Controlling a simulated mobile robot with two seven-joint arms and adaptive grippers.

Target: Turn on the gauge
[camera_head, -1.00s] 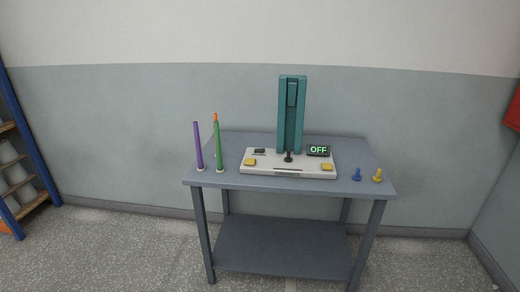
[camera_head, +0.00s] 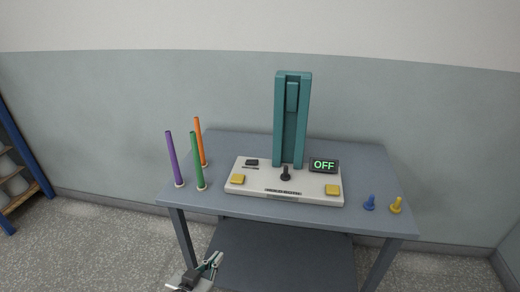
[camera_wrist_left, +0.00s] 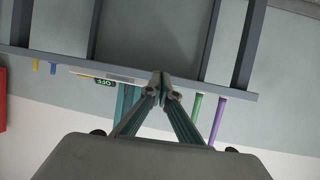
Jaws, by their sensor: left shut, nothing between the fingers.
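The gauge (camera_head: 290,195) is a pale flat base with a teal column (camera_head: 290,125) standing at its back, on the grey table. Its small display (camera_head: 323,165) reads OFF in green. The base has a black switch (camera_head: 252,162) at the back left, a dark knob (camera_head: 286,173) in the middle and yellow pads at the left (camera_head: 238,179) and right (camera_head: 332,190). My left gripper (camera_head: 216,260) is shut and empty, in front of the table and below its top. In the left wrist view its fingertips (camera_wrist_left: 165,82) meet; the scene appears upside down. My right gripper is not in view.
Purple (camera_head: 175,160), green (camera_head: 197,162) and orange (camera_head: 200,142) rods stand upright on the left of the table (camera_head: 225,140). A blue peg (camera_head: 370,202) and a yellow peg (camera_head: 396,205) stand at the right. A shelf rack (camera_head: 20,150) is at the far left.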

